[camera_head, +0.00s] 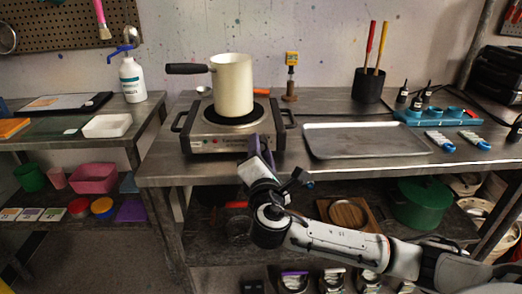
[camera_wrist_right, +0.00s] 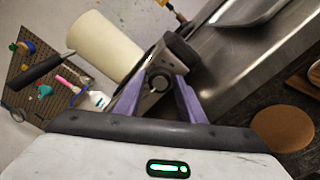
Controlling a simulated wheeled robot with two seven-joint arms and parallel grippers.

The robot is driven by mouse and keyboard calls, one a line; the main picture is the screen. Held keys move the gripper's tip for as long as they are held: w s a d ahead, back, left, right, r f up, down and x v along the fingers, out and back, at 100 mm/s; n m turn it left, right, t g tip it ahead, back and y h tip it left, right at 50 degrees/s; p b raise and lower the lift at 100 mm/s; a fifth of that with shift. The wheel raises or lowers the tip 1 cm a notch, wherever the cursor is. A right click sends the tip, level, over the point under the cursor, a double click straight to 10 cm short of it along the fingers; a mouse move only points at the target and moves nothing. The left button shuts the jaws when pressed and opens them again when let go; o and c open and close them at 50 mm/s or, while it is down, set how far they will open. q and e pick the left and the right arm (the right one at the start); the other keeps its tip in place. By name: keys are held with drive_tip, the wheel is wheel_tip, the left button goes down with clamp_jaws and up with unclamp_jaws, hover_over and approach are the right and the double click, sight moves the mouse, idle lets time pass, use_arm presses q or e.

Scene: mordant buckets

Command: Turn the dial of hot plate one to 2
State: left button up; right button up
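The hot plate (camera_head: 200,138) is a steel box on the bench, with a cream pot (camera_head: 233,85) on its burner. Its dial is hidden behind my right gripper in the head view. In the right wrist view the round dark dial (camera_wrist_right: 160,79) sits on the hot plate's front, between the purple fingertips. My right gripper (camera_head: 254,145) is at the front right of the hot plate, its fingers open on both sides of the dial. I cannot tell whether they touch it, and the dial's marks are not readable. My left gripper is not in view.
A steel tray (camera_head: 365,140) lies right of the hot plate. A wooden stand with a yellow top (camera_head: 291,60) and a black pot of tools (camera_head: 368,85) stand behind. The pot's black handle (camera_head: 187,69) sticks out left. A lower shelf holds a green pot (camera_head: 420,204).

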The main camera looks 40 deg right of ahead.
drive_tip(key=c, duration=0.8)
drive_tip(key=shift+o, duration=0.2)
drive_tip(key=m, duration=0.2)
drive_tip(key=m+b, duration=0.1)
drive_tip(key=shift+f+m, duration=0.2)
drive_tip(key=shift+m, duration=0.2)
drive_tip(key=m+b, duration=0.2)
drive_tip(key=m, duration=0.2)
drive_tip(key=shift+m, duration=0.3)
drive_tip(key=m+b, duration=0.1)
drive_tip(key=m, duration=0.2)
drive_tip(key=shift+r+m+b, duration=0.1)
drive_tip(key=shift+m+b, duration=0.45)
drive_tip(key=shift+m, duration=0.85)
drive_tip(key=o, duration=0.8)
drive_tip(key=shift+c, duration=0.2)
